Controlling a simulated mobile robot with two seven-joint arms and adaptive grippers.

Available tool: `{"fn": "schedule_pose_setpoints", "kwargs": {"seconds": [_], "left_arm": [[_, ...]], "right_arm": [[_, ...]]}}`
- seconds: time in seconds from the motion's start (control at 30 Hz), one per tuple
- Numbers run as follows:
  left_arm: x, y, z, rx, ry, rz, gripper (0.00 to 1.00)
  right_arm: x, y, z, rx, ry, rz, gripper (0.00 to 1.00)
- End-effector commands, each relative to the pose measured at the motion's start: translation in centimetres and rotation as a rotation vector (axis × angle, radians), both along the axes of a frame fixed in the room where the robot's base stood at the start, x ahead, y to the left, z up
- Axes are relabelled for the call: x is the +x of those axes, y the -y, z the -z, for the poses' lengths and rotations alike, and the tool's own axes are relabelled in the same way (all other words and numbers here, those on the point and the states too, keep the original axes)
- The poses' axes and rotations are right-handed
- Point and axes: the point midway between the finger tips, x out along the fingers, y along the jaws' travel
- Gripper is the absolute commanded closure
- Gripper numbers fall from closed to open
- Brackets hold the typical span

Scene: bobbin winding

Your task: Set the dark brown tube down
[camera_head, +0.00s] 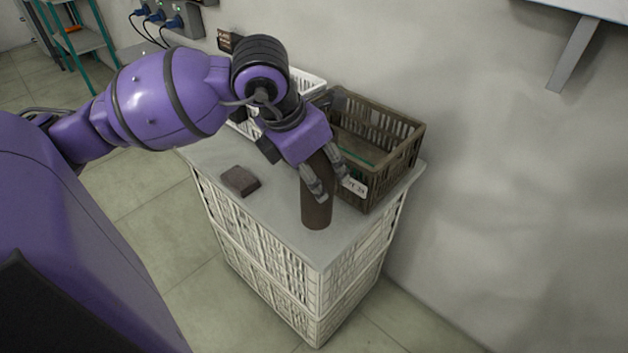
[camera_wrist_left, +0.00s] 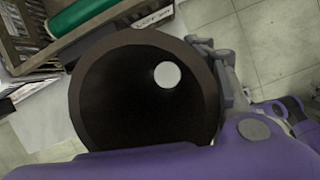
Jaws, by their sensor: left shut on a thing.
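The dark brown tube (camera_head: 317,205) is upright near the front corner of the grey top (camera_head: 275,215) of a stack of pale crates. Its lower end is at or just above that surface; I cannot tell if it touches. My left gripper (camera_head: 322,180) comes from above and is shut on the tube, with its fingers on the tube's sides. In the left wrist view I look into the tube's round open end (camera_wrist_left: 145,95), with a pale spot inside. One finger (camera_wrist_left: 222,75) shows at the tube's right side. My right gripper is not in view.
A brown slatted crate (camera_head: 385,140) with a white label stands close behind the tube, to its right. A white crate (camera_head: 305,82) is behind my wrist. A small dark brown block (camera_head: 240,181) lies left of the tube. Bare top lies between block and tube.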

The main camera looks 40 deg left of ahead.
Motion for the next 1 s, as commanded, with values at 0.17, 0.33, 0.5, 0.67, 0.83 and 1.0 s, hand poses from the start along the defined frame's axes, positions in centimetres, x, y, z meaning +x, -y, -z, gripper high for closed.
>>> {"fn": "schedule_pose_setpoints", "kwargs": {"seconds": [0.17,0.33,0.5,0.67,0.83,1.0], "left_arm": [[0.2,-0.7,0.8,-0.001,0.001,-0.001,0.76],[0.2,-1.0,3.0,-0.003,-0.002,0.0,0.76],[0.3,-1.0,4.3,-0.001,0.001,0.001,0.76],[0.3,-1.0,4.3,0.0,0.002,0.001,0.76],[0.3,-1.0,4.6,0.0,0.001,0.001,0.44],[0.3,-1.0,4.5,0.0,0.001,0.001,0.29]], "right_arm": [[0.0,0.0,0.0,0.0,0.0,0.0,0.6],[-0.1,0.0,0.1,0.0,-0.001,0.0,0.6],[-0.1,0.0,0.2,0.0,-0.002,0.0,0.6],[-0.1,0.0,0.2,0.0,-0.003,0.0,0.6],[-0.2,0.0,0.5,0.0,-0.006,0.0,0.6],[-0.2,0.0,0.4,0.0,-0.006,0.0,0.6]]}}
